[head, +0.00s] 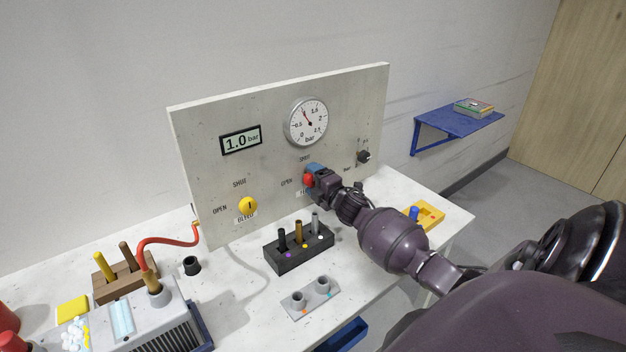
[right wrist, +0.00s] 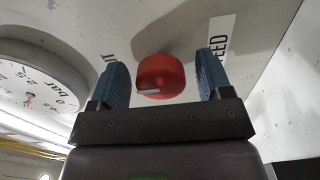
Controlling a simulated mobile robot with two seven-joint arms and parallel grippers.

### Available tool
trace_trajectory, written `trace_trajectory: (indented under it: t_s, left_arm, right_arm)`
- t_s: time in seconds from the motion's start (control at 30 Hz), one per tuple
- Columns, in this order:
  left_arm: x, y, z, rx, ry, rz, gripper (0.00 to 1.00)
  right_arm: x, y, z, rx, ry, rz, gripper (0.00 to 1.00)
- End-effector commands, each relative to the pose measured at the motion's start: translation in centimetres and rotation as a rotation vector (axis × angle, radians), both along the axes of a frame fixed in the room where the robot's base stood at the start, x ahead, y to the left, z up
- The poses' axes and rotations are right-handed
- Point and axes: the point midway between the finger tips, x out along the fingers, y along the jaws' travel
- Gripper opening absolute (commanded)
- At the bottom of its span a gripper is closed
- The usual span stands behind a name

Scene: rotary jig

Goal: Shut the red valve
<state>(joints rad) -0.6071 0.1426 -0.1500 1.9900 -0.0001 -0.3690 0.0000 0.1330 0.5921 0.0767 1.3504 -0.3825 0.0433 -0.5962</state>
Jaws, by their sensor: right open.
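The red valve (head: 309,180) is a round knob on the upright panel, between OPEN lettering on its left and SHUT lettering above, partly hidden by my right gripper in the head view. In the right wrist view the red valve (right wrist: 161,75) sits between the two blue fingers, with a visible gap on each side. Its white mark points left there, towards the gauge side and some partly hidden lettering. A label ending in "EED" is at its right. My right gripper (head: 314,172) is open around the knob, and its fingers (right wrist: 160,80) appear apart from it. My left gripper is out of view.
A dark block with pegs (head: 300,252) and a grey holder (head: 310,298) stand below on the table.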

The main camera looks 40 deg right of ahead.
Motion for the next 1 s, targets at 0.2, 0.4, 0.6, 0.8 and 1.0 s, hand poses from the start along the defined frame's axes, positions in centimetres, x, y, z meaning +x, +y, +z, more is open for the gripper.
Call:
trace_trajectory:
  t_s: [0.2,0.4,0.6,0.8,1.0]
  left_arm:
    - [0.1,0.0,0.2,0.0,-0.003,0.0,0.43]
    - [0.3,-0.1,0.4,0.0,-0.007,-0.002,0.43]
    - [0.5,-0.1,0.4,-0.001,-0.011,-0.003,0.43]
    - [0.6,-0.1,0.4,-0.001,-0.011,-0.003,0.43]
    - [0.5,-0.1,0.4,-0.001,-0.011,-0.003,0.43]
  right_arm:
    - [-2.9,0.3,-0.1,0.0,0.002,-0.001,0.72]
    - [-6.2,0.7,-0.1,0.0,0.002,0.0,0.72]
    - [-8.9,1.0,-0.1,0.001,0.002,-0.001,0.72]
    - [-10.1,1.1,-0.1,0.001,0.002,-0.001,0.72]
    - [-10.3,1.1,0.0,0.001,0.001,-0.001,0.72]
